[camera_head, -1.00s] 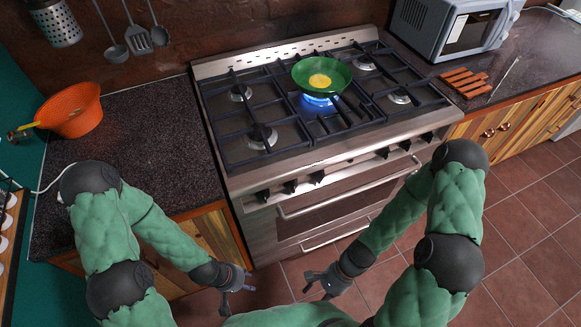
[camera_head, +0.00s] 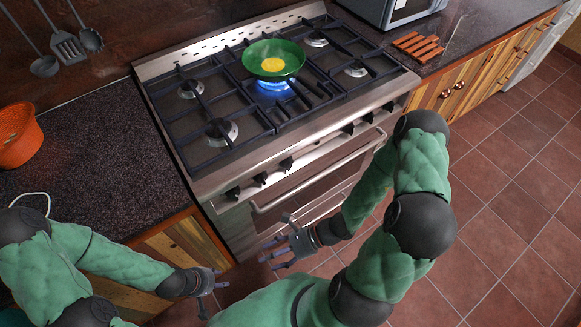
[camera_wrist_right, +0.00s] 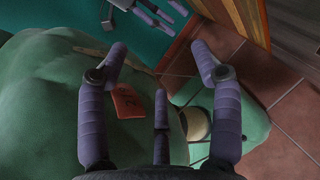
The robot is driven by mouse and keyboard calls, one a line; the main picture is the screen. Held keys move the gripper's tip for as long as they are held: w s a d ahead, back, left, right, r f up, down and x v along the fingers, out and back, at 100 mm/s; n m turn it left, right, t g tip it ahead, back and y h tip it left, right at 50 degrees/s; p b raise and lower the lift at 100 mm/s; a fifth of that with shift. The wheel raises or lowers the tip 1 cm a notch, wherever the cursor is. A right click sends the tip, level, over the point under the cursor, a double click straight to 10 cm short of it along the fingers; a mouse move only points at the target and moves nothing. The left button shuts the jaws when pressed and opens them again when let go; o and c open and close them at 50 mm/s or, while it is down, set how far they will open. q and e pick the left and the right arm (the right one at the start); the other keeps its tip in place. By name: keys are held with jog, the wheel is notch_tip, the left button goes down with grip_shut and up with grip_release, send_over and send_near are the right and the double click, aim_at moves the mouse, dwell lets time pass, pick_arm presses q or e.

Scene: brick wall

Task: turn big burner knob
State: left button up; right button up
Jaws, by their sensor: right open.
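A row of black knobs runs along the steel front edge of the stove (camera_head: 315,148): three at the left (camera_head: 260,179) and three at the right (camera_head: 368,117). I cannot tell which one is for the big burner. A blue flame (camera_head: 272,84) burns at the centre burner under a green pan (camera_head: 274,60) with an egg. My right gripper (camera_head: 270,254) is open and empty, in front of the oven and below the left knobs, apart from them. Its spread fingers show in the right wrist view (camera_wrist_right: 158,62). My left gripper (camera_head: 214,290) looks open and empty, low by the counter's cabinet.
The oven handle (camera_head: 315,170) juts out below the knobs. A dark counter (camera_head: 100,155) with an orange bowl (camera_head: 17,135) lies left of the stove. A wooden rack (camera_head: 418,46) and a microwave (camera_head: 400,8) stand on the right counter. The tiled floor (camera_head: 500,200) at the right is clear.

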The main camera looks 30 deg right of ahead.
jog(key=w+d+r+m+t, duration=0.2)
jog(key=w+d+m+t, duration=0.2)
jog(key=w+m+t, duration=0.15)
jog(key=m+t+h, duration=0.9)
jog(key=t+h, duration=0.1)
jog(key=h, duration=0.1)
send_near(291, 166)
jog(key=shift+w+a+b, duration=0.15)
jog(key=shift+w+b, duration=0.4)
jog(key=shift+w, duration=1.05)
jog(key=shift+w+a+b, duration=0.2)
jog(key=shift+w+b, duration=0.3)
jog(key=shift+w, duration=1.1)
jog(key=shift+w+a+b, duration=0.15)
jog(key=shift+w+b, duration=0.4)
jog(key=shift+w, duration=1)
jog(key=shift+r, duration=0.1)
jog(key=c, duration=1.1)
